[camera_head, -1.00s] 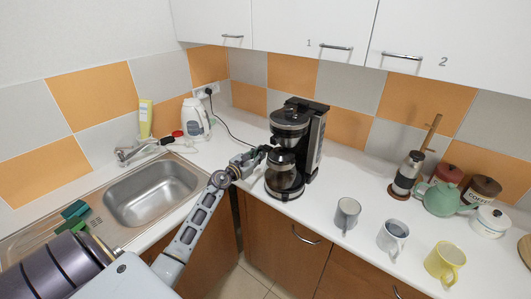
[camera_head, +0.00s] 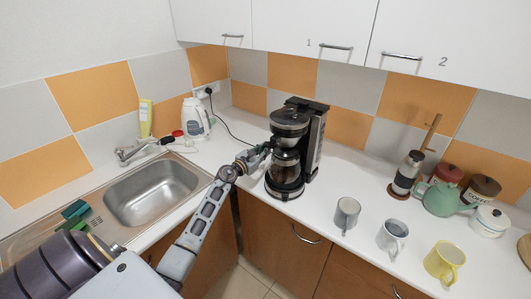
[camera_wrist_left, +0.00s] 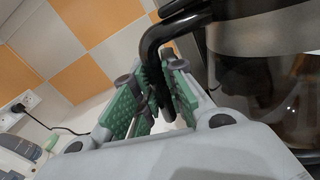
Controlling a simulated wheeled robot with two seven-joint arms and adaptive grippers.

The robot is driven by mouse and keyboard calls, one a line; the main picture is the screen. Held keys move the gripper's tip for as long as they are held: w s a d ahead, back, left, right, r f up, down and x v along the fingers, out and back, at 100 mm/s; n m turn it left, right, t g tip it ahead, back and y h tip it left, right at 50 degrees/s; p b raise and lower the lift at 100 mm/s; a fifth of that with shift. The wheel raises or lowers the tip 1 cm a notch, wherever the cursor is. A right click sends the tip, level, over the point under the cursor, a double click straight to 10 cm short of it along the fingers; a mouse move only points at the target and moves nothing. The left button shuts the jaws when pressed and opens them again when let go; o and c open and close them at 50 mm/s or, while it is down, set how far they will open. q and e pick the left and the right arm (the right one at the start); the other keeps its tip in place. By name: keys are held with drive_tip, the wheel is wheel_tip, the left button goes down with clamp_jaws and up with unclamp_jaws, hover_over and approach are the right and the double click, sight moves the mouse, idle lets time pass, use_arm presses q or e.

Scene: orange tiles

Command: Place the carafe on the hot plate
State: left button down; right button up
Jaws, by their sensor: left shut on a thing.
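The glass carafe (camera_head: 285,163) with a black handle is in the black coffee maker (camera_head: 316,140), below its brew basket. The hot plate (camera_head: 284,190) is the round black base under it; whether the carafe touches it I cannot tell. My left gripper (camera_head: 262,152) is at the carafe's left side. In the left wrist view, its green-padded fingers (camera_wrist_left: 158,98) are closed around the black handle (camera_wrist_left: 152,48), and the carafe's dark glass (camera_wrist_left: 265,85) fills the right side. My right gripper is not in view.
A sink (camera_head: 152,192) lies left of my arm, with a white kettle (camera_head: 196,120) behind it. A grey mug (camera_head: 346,214), a white mug (camera_head: 392,236) and a yellow mug (camera_head: 444,262) stand right of the coffee maker. White cupboards (camera_head: 300,30) hang above.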

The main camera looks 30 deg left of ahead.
use_arm(q)
drive_tip(key=shift+w+r, duration=0.2)
drive_tip(key=shift+w, duration=0.25)
drive_tip(key=shift+f, duration=0.8)
drive_tip(key=shift+f+b, duration=0.15)
drive_tip(key=shift+b, duration=0.15)
drive_tip(key=c, duration=1.5)
unclamp_jaws()
drive_tip(key=shift+d, duration=0.1)
drive_tip(key=shift+o, duration=0.2)
drive_tip(key=s+a+b, duration=0.1)
drive_tip(key=s, duration=1.1)
